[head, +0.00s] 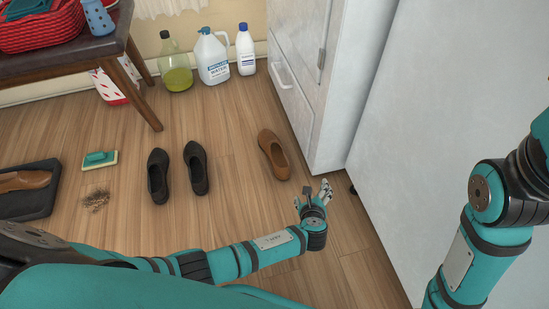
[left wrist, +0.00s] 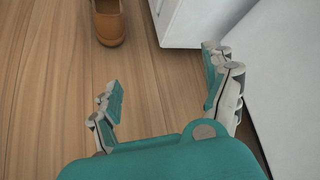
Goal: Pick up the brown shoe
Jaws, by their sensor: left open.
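A brown shoe (head: 273,155) lies on the wooden floor, just left of the white cabinet's corner. Its near end also shows at the top of the left wrist view (left wrist: 110,27). A second brown shoe (head: 24,181) sits on a dark tray (head: 40,203) at the far left. My left gripper (head: 313,191) is open and empty over the floor, nearer to me and to the right of the floor shoe, apart from it. In the left wrist view its two fingers (left wrist: 165,76) are spread with bare floor between them. My right gripper is out of view; only part of that arm shows.
The white cabinet (head: 322,90) stands close to the left gripper's right side. Two black shoes (head: 158,177) (head: 197,169), a green brush (head: 100,159) and a dirt pile (head: 96,200) are on the floor to the left. Bottles (head: 213,60) stand along the wall.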

